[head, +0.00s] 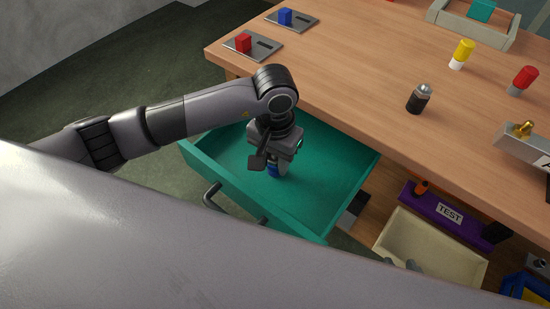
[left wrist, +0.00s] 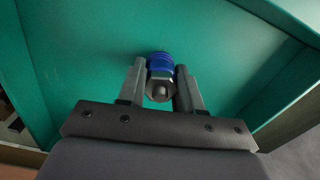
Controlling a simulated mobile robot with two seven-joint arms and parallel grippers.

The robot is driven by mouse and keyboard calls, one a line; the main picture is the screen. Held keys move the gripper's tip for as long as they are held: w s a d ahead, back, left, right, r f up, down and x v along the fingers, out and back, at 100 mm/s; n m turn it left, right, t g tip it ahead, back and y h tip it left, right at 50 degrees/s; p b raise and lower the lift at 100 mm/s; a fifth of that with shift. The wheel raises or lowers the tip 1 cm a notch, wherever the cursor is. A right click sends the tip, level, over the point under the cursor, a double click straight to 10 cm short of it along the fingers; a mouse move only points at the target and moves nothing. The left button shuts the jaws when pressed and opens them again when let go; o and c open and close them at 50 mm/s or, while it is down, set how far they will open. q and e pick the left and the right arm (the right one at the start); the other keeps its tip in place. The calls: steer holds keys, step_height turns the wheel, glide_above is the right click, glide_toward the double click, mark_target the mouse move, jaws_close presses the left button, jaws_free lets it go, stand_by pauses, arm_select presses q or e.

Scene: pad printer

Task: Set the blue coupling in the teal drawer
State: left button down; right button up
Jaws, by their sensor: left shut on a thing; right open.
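The teal drawer (head: 330,208) is pulled out below the workbench and its floor is bare around my gripper. My left gripper (head: 275,160) reaches down inside it, pointing at the floor. It is shut on the blue coupling (head: 273,171), which has a blue ribbed end and a metal hex part. In the left wrist view the coupling (left wrist: 160,68) sits between the two fingers, blue end toward the drawer floor. I cannot tell whether it touches the floor. Only grey tips of what looks like my right gripper (head: 402,263) show over a cream bin, mostly hidden.
On the bench (head: 350,70) stand a black-and-grey part (head: 419,98), a yellow-and-white part (head: 462,54) and a red-and-grey part (head: 523,80). A purple TEST tray (head: 465,225) and cream bin (head: 440,246) lie right of the drawer.

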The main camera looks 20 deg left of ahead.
arm_select(q)
steer(key=shift+f, duration=0.25)
steer(key=c, duration=0.8)
jaws_free()
steer(key=shift+r, duration=0.1)
steer(key=shift+o, duration=0.2)
steer(key=shift+r, duration=0.25)
step_height(320, 180, up, 12)
steer(key=p, duration=0.1)
steer(key=shift+f, duration=0.1)
